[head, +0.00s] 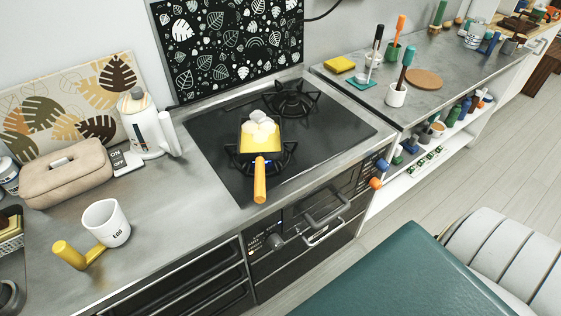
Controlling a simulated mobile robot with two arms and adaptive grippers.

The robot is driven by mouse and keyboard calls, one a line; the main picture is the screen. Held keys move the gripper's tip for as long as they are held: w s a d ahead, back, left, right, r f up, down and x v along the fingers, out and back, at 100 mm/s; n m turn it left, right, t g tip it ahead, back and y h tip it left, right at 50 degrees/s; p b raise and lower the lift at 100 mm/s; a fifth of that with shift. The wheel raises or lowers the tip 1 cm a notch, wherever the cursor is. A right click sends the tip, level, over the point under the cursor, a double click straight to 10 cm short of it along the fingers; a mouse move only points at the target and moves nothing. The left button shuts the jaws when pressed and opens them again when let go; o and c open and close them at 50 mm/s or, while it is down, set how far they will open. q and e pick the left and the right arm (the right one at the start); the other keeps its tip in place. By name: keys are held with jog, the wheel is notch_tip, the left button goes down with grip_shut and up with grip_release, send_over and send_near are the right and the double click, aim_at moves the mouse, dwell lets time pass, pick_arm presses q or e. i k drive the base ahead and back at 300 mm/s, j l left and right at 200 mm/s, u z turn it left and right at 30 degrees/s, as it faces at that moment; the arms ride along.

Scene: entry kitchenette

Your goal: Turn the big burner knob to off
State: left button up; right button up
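The stove (345,130) has a dark top with two burners. A small pan (260,180) with a yellow-orange handle and pale round food sits on the front burner; a bit of blue shows beneath it. On the stove's front, a blue knob (381,165) and an orange knob (376,183) stick out at the right end. A grey knob (276,241) sits on the left panel beside small markings. I cannot tell from the picture which is the big burner knob, nor read the settings. Neither of my grippers is in view.
A white kettle (147,130), an ON/OFF card (125,160), a beige case (66,175) and a white cup (107,222) stand on the left counter. Oven handles (322,210) protrude from the front. A teal surface (405,275) and a grey cushioned seat (505,250) fill the lower right.

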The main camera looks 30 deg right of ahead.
aim_at(275, 240)
jog(key=z, duration=1)
